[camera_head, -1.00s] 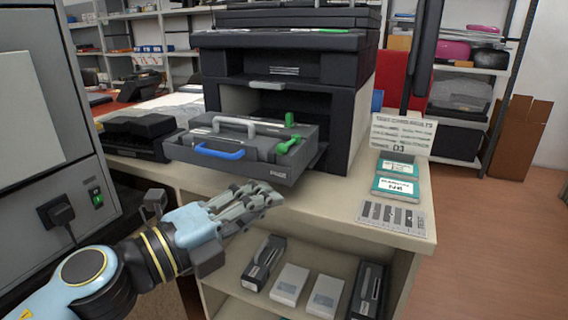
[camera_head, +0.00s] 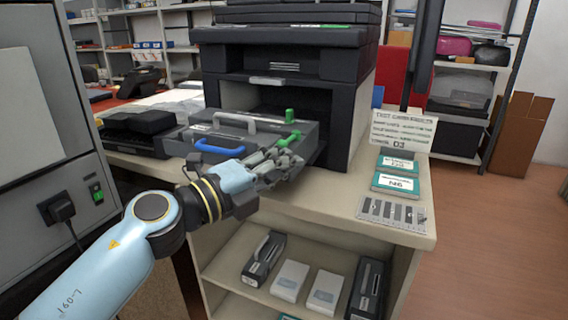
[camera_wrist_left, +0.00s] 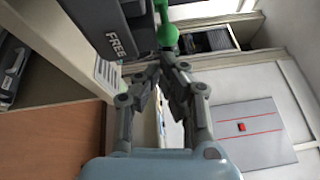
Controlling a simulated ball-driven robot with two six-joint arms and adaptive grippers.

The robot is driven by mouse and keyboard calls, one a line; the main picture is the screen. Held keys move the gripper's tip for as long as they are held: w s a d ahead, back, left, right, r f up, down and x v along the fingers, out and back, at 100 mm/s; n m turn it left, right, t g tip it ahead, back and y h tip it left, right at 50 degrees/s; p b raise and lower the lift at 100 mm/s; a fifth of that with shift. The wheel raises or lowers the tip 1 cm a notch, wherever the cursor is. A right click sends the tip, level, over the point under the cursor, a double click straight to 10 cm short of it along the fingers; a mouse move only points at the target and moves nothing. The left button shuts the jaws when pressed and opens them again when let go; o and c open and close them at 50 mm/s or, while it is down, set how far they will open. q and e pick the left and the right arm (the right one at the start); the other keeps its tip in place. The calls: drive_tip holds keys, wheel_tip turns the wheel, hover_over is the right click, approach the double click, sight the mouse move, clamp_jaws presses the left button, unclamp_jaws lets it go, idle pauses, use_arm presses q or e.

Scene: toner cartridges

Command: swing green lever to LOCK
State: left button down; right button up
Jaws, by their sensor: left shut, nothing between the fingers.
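The green lever (camera_head: 290,139) sits at the front right of the dark pulled-out drawer unit (camera_head: 190,133) of the printer. In the left wrist view its rounded green end (camera_wrist_left: 167,36) shows beside the word FREE on the dark unit. My left gripper (camera_head: 291,160) is shut and empty, just in front of and below the lever. In the left wrist view its fingertips (camera_wrist_left: 170,62) meet right by the green end; I cannot tell whether they touch. The gripper hides the unit's front right corner in the head view. My right gripper is not in view.
A blue handle (camera_head: 220,148), a grey handle (camera_head: 234,122) and an upright green knob (camera_head: 290,116) are on the unit. The black printer (camera_head: 345,100) rises behind.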

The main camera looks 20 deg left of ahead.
use_arm(q)
drive_tip(key=shift+a, duration=0.1)
drive_tip(key=shift+a+m+h+b, duration=0.25)
drive_tip(key=shift+m+h+b, duration=0.1)
drive_tip(key=shift+m+h, duration=0.05)
drive_tip(key=shift+a+m+g+h+b, duration=0.4)
drive_tip(key=shift+m+g+h+b, duration=0.1)
drive_tip(key=shift+g+h, duration=0.35)
drive_tip(key=a, duration=0.1)
drive_tip(key=a+m+g+h, duration=0.1)
drive_tip(key=a, duration=0.1)
drive_tip(key=shift+w+a+m+h+b, duration=0.3)
drive_tip(key=shift+w+a+h+b, duration=0.05)
drive_tip(key=shift+w, duration=0.05)
drive_tip(key=shift+a, duration=0.1)
idle(1.3)
